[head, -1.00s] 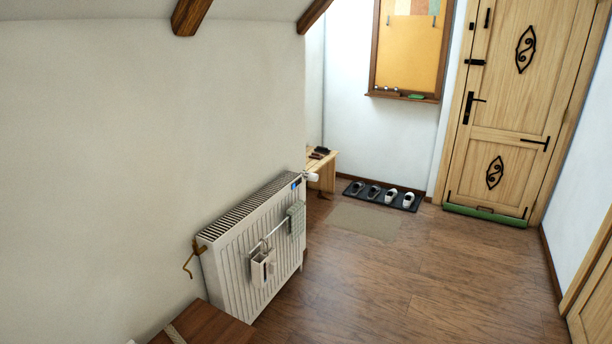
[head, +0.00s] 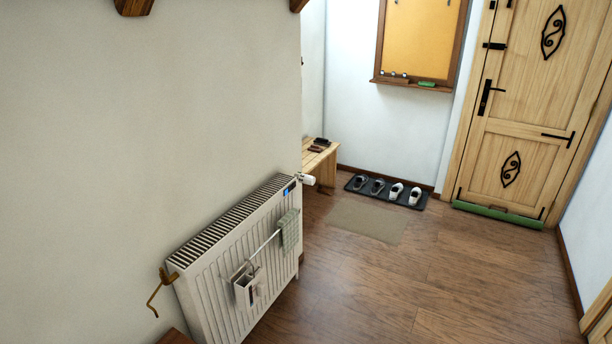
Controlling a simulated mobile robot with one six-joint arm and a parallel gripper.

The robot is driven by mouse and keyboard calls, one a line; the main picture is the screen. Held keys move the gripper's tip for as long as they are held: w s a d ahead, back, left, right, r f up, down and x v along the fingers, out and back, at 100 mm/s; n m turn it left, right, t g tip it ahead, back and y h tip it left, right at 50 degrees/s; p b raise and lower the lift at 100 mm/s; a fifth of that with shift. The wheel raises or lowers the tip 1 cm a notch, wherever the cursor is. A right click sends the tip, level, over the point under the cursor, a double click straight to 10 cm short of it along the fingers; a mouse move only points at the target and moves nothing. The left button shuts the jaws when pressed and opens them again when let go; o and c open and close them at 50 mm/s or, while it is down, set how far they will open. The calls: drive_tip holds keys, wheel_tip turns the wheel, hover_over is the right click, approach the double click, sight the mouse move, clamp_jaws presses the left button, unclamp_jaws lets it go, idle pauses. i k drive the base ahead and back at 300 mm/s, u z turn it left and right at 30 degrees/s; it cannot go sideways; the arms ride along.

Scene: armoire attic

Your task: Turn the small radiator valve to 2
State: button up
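A white panel radiator (head: 225,265) stands against the left wall in the head view. A small white valve knob (head: 308,180) sticks out from its far upper end, beside the bench. The number on the knob is too small to read. A small blue display (head: 286,191) sits on the radiator's top edge near the valve. My gripper is not in view.
A wooden bench (head: 322,160), shoe tray (head: 414,200) and mat (head: 366,220) lie beyond. The wooden floor (head: 400,285) is clear.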

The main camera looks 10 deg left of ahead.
sight(303, 178)
drive_tip(key=z, duration=0.05)
drive_tip(key=i, duration=0.9)
drive_tip(key=z, duration=0.95)
drive_tip(key=k, duration=0.15)
drive_tip(key=u, duration=2.65)
drive_tip(key=i, duration=0.3)
drive_tip(key=u, duration=0.2)
